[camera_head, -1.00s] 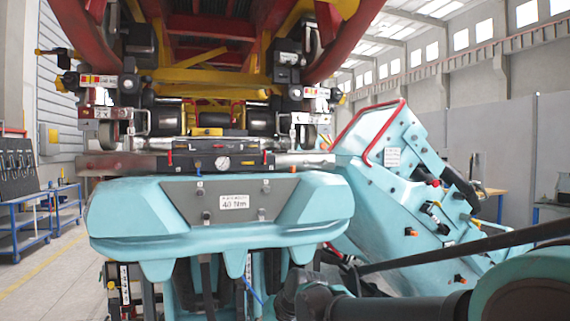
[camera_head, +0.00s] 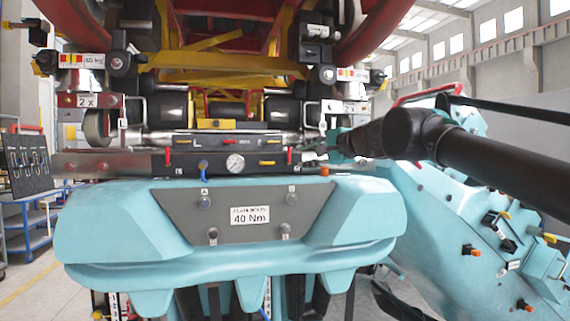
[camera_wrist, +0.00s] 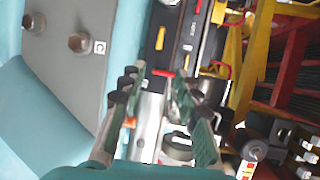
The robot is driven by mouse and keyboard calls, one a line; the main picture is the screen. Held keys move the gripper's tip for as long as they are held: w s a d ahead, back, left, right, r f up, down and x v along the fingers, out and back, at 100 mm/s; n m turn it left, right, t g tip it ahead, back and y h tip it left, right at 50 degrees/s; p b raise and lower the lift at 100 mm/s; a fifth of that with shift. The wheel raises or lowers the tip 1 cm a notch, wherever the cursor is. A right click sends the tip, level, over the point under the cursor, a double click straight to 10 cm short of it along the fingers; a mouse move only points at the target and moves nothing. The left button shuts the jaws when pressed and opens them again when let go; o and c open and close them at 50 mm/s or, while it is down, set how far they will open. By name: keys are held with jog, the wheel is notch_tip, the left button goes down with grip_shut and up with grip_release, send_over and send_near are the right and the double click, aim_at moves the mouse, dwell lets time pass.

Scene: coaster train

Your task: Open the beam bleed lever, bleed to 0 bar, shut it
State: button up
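The dark beam block (camera_head: 210,163) carries a round white gauge (camera_head: 235,163), whose needle is too small to read. A red lever (camera_head: 168,157) hangs at the block's left and another red lever (camera_head: 289,156) at its right end. I cannot read which is the bleed lever. My gripper (camera_head: 312,147) is just right of the right red lever. In the wrist view my gripper (camera_wrist: 156,80) is open, its green-padded fingers apart with nothing held. A red lever (camera_wrist: 163,73) shows between and just beyond the fingertips; contact is not visible.
A silver bar (camera_wrist: 150,118) lies below the fingers in the wrist view. The teal housing with a 40 Nm label (camera_head: 250,215) stands in front of and below the block. Red and yellow train framework (camera_head: 230,65) hangs above. A teal machine (camera_head: 460,210) is at right.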

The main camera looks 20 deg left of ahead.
aim_at(271, 163)
jog(key=x, duration=1.6)
jog(key=shift+s+a+f, duration=0.1)
jog(key=shift+f, duration=0.05)
jog(key=shift+c, duration=0.5)
grip_shut()
